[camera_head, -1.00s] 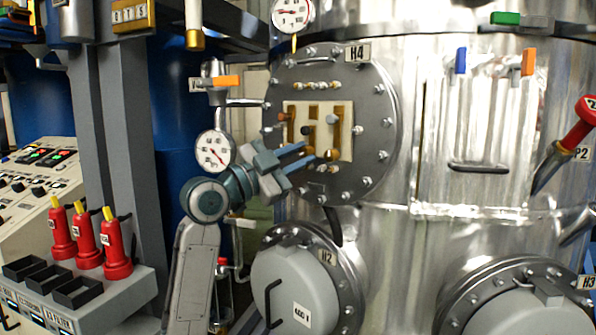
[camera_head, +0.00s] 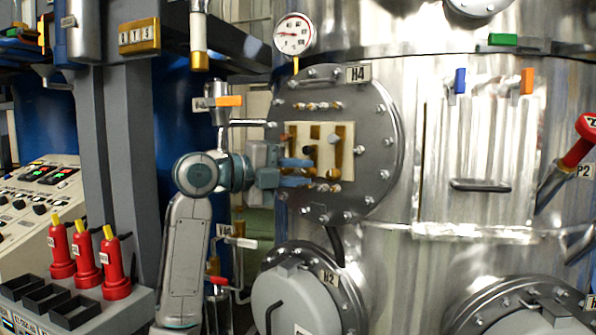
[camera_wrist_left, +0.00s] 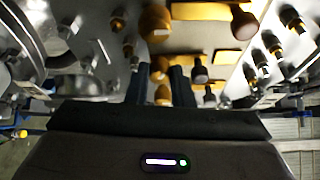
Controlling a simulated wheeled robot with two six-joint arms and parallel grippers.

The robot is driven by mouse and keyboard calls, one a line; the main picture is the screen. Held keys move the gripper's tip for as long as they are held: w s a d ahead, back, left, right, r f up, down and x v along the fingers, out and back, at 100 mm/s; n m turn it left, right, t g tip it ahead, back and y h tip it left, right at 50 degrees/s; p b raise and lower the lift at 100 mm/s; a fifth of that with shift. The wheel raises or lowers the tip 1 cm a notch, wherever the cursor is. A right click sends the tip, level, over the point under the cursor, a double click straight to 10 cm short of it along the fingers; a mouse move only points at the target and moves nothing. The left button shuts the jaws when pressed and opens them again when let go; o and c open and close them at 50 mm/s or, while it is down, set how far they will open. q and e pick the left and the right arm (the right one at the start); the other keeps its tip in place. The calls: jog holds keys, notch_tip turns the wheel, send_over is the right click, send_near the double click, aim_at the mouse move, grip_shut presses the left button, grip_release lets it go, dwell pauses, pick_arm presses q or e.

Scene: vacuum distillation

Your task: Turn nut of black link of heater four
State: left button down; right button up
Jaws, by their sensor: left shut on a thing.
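The heater four flange (camera_head: 375,185), under an H4 plate (camera_head: 357,74), is a round grey bolted disc. Its cream terminal panel (camera_head: 345,172) carries brass and brown links and several knob-like nuts, one of them black (camera_head: 308,150). My left gripper (camera_head: 307,172) reaches the panel's lower left from the left. In the left wrist view its dark fingers (camera_wrist_left: 161,84) are shut on a brass-coloured nut (camera_wrist_left: 162,93), with other nuts and links close beside it. The fingers partly hide that nut, and I cannot tell which link it belongs to. My right gripper is not in view.
A gauge (camera_head: 294,33) sits above the flange and an orange-handled valve (camera_head: 229,101) beside my wrist. The H2 flange (camera_head: 350,290) lies below. Red yellow-tipped bottles (camera_head: 88,262) stand at left. A red-handled part (camera_head: 580,145) is at right.

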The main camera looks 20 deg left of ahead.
pick_arm(q)
jog(key=m, duration=0.1)
jog(key=m+y+p, duration=0.1)
jog(key=m, duration=0.1)
jog(key=m+g+p, duration=0.1)
jog(key=shift+d+r+m+y, duration=0.15)
jog(key=shift+r+m+y, duration=0.15)
jog(key=shift+y, duration=0.1)
jog(key=shift+s+m+y+p, duration=0.1)
jog(key=shift+m+y+p, duration=0.4)
jog(key=shift+m+y, duration=0.55)
jog(key=shift+d+m+y, duration=0.15)
jog(key=shift+m+y, duration=0.3)
jog(key=shift+m, duration=0.7)
jog(key=c, duration=1.3)
grip_release()
jog(key=shift+o, duration=0.2)
